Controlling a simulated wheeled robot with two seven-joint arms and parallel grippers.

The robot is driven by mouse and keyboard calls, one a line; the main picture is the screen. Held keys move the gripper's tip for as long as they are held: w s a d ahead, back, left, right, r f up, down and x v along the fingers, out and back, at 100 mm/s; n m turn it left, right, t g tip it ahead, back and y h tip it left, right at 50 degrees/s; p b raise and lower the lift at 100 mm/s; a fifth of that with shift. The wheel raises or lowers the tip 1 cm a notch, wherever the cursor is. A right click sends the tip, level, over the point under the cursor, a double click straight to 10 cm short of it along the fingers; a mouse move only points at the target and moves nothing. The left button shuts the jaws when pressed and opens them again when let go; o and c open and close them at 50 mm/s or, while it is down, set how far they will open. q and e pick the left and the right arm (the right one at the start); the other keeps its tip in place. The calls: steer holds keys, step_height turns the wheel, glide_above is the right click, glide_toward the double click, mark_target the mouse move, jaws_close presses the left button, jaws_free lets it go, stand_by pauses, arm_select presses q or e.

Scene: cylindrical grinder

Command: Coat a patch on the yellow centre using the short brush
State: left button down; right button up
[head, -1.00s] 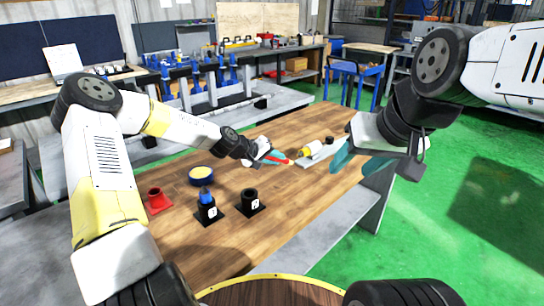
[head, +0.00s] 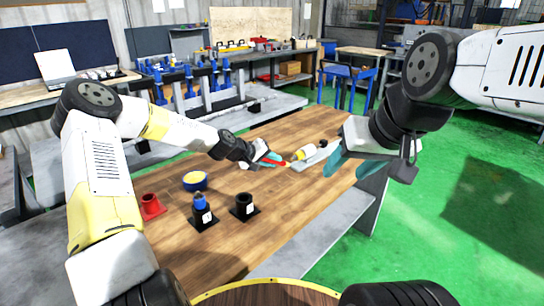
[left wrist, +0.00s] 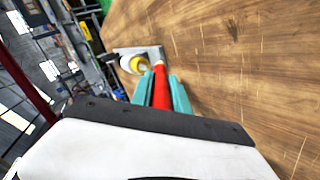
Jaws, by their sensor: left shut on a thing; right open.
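The yellow centre (head: 303,152) is a small yellow and white piece on a grey plate (head: 325,157) at the table's far right; it also shows in the left wrist view (left wrist: 136,64). My left gripper (head: 272,158) is shut on a brush with a red handle (left wrist: 160,88). The brush (head: 281,162) points toward the yellow centre, its tip just left of and in front of it. My right gripper (head: 337,163) is open and empty, in front of the plate's right part.
A blue pot with yellow contents (head: 195,181) stands on the wooden table. Nearer are a red holder (head: 151,206), a black holder with a blue-topped item (head: 203,210) and another black holder (head: 244,206). The table's middle is clear. Workbenches stand behind.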

arm_select(q)
steer(key=shift+w+d, duration=0.8)
steer(key=shift+d, duration=0.15)
stand_by(0.4)
steer(key=shift+r, duration=2.05)
steer(key=shift+f, duration=0.15)
steer(key=shift+w+f, duration=0.1)
steer(key=shift+f, duration=1.8)
steer(key=shift+s+a, duration=2)
steer(key=shift+a, duration=0.2)
